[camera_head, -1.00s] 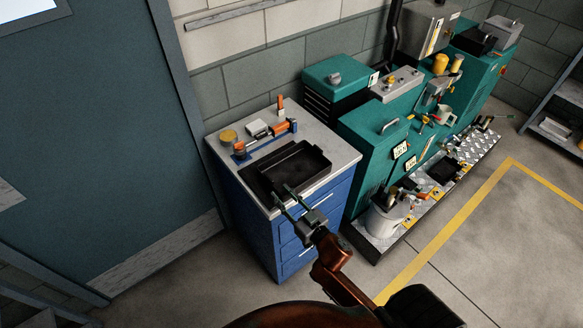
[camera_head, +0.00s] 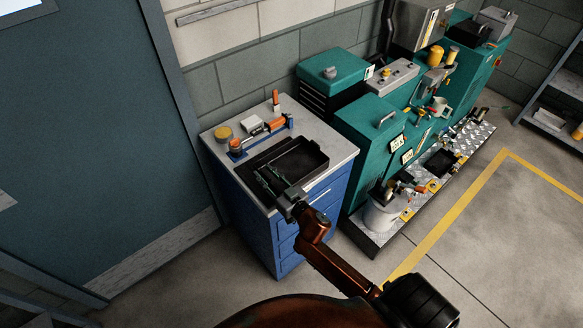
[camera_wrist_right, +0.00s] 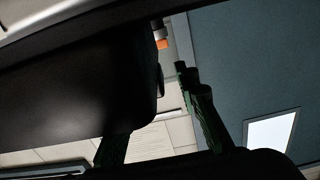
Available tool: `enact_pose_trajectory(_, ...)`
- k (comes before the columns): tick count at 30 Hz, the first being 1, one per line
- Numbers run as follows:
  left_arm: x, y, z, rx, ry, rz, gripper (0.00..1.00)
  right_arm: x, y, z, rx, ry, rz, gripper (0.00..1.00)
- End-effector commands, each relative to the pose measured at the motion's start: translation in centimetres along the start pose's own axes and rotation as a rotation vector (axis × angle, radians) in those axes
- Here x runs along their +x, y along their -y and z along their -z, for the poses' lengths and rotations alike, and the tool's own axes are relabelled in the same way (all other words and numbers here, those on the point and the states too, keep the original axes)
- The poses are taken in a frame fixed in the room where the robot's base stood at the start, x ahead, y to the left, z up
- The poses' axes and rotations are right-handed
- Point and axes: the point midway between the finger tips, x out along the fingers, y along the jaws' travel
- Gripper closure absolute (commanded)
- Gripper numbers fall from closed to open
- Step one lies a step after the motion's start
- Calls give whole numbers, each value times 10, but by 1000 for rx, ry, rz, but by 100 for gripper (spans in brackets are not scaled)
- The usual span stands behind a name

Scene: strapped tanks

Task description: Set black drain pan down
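The black drain pan (camera_head: 302,160) lies on the light top of the blue cabinet (camera_head: 335,140), near its front right part. It looks level, though its underside is hidden. My right gripper (camera_head: 264,178) is over the cabinet top at the pan's left front side. Its fingers look spread apart. In the right wrist view the pan (camera_wrist_right: 80,85) fills the left side. One finger (camera_wrist_right: 200,105) stands clear to the right of it, with a gap between, and the other is partly hidden by the pan. My left gripper is not in view.
An orange-and-blue tool (camera_head: 265,130) and a yellow-topped round tin (camera_head: 223,134) are behind the pan. A teal machine (camera_head: 370,135) stands to the right. The floor right of the yellow line is clear.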

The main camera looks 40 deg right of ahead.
Motion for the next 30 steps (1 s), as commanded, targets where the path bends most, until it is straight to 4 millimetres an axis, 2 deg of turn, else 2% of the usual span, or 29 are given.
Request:
enact_pose_trajectory(5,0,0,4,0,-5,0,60,0,0,0,0,1,0,72)
enact_pose_trajectory(17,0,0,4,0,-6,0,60,-1,0,0,1,1,-1,100)
enact_pose_trajectory(30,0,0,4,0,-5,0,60,-1,0,-1,1,1,-1,100)
